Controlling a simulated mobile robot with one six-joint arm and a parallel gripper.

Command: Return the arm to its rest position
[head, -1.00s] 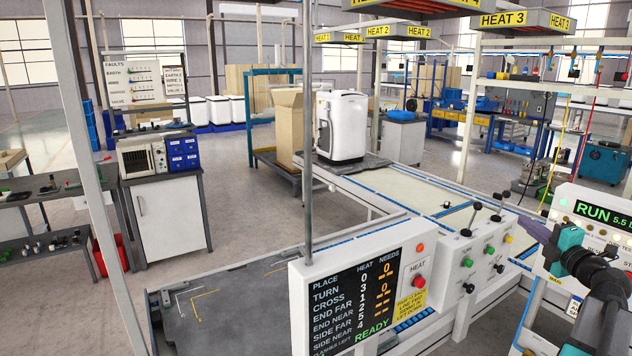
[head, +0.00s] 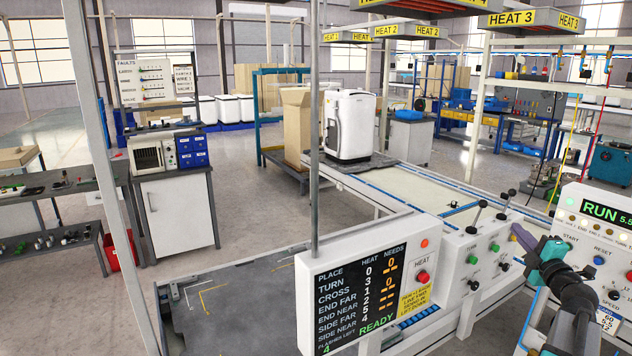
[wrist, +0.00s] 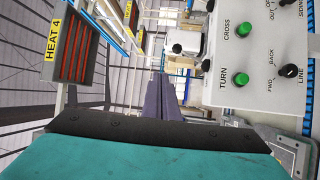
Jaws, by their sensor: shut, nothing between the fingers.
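My gripper (head: 517,232) shows at the right of the head view, its purple fingers together and empty. It points left and away, in front of the control box (head: 478,250) with levers and green buttons. My dark arm and teal wrist part are behind it. In the wrist view the purple fingers (wrist: 163,98) run up the middle, closed. The control box (wrist: 258,55), with TURN and CROSS buttons, is beside them on the right. I cannot tell the exact gap between fingers and box.
A READY display panel (head: 365,283) stands left of the control box. A RUN panel (head: 606,235) is close to my arm on the right. A white appliance (head: 349,125) sits on the conveyor line behind. HEAT 3 (head: 508,20) hangs overhead. Open floor lies at the left-middle.

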